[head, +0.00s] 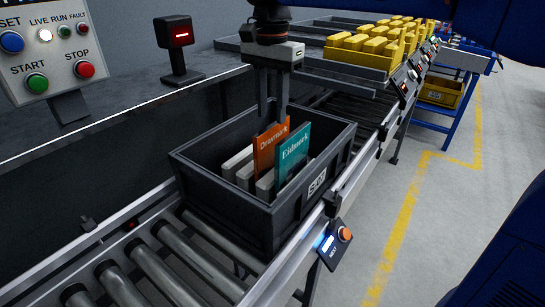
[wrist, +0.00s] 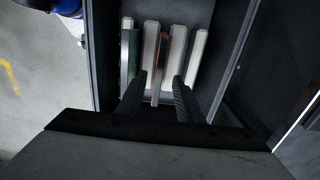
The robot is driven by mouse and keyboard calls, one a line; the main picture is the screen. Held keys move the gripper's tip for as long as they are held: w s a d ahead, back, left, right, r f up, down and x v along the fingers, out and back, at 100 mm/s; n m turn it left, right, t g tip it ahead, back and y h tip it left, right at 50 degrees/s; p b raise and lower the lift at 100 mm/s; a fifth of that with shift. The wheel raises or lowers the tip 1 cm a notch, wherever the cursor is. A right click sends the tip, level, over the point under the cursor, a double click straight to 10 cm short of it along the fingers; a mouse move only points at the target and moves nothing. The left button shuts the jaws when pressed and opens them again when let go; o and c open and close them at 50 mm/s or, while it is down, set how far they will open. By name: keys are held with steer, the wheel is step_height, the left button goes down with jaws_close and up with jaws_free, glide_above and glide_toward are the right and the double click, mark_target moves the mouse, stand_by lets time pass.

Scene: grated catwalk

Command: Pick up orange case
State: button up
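The orange case (head: 270,148) stands upright in a slot of the dark grey crate (head: 205,178), its label reading "Draxmark". In the wrist view the orange case (wrist: 157,76) shows as a thin upright edge between white dividers. A teal case (head: 293,153), labelled "Eidmark" or similar, stands beside it, its lower part hidden; it also shows in the wrist view (wrist: 131,55). My gripper (head: 273,116) is open above the crate, its fingers reaching down at the orange case's top. In the wrist view my fingers (wrist: 157,88) are on either side of the orange case, apparently not touching it.
The crate sits on a roller conveyor (head: 130,285) with metal side rails. White dividers (head: 238,160) stand inside the crate. A yellow bin of yellow blocks (head: 358,58) is farther back. A control panel (head: 45,50) and a red-lit post (head: 178,45) stand at left.

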mark_target(272, 151)
step_height(272, 151, down, 12)
steer(key=shift+d+f, duration=0.1)
steer(key=shift+f, duration=0.1)
jaws_close()
stand_by(0.5)
